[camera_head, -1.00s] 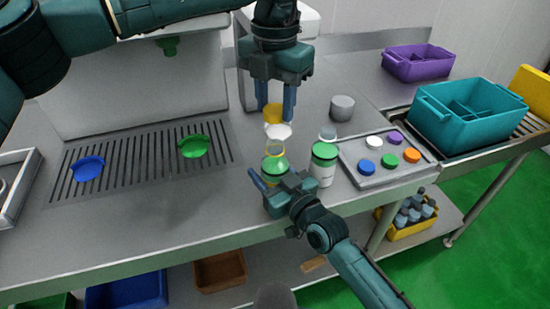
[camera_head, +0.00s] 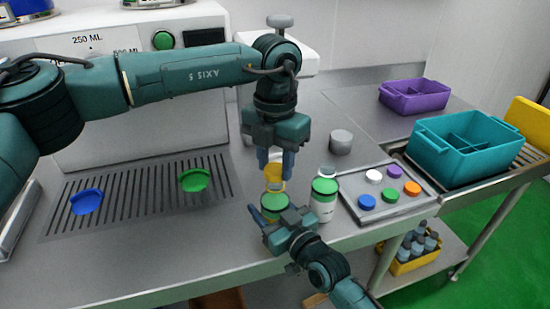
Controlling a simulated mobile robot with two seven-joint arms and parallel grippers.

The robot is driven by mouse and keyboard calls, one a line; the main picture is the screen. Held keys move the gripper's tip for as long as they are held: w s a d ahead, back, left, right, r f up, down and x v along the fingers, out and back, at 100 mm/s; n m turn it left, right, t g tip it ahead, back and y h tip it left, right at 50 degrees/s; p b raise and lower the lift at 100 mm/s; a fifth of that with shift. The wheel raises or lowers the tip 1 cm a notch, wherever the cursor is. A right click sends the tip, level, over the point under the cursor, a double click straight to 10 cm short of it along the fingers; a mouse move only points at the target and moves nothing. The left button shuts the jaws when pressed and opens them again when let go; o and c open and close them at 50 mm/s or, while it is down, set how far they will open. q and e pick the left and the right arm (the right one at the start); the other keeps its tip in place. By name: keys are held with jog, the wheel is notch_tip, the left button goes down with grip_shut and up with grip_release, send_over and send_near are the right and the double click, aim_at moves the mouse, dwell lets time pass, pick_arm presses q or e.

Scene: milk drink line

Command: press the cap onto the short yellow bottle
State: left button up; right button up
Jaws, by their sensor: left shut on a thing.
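My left gripper (camera_head: 275,162) points straight down and is shut on a yellow piece (camera_head: 275,172) that looks like the cap. The piece is above a short, green-topped bottle (camera_head: 274,202) at the bench front. Whether it touches the bottle cannot be told. My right gripper (camera_head: 277,218) comes in low from the front, with its fingers beside this bottle. They hide the bottle's lower part, and I cannot see whether they grip it. No other short yellow bottle is clearly visible.
A white bottle with a green top (camera_head: 324,195) stands just right of my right gripper. A tray of coloured caps (camera_head: 382,211) lies further right. A grey cylinder (camera_head: 341,142) stands behind. Blue (camera_head: 87,202) and green (camera_head: 194,180) pieces are on the slotted drain at left.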

pick_arm(q)
jog(key=shift+f, duration=0.65)
jog(key=shift+f, duration=0.6)
jog(key=o, duration=1)
notch_tip(320, 180, up, 12)
pick_arm(e)
jog(key=o, duration=1.5)
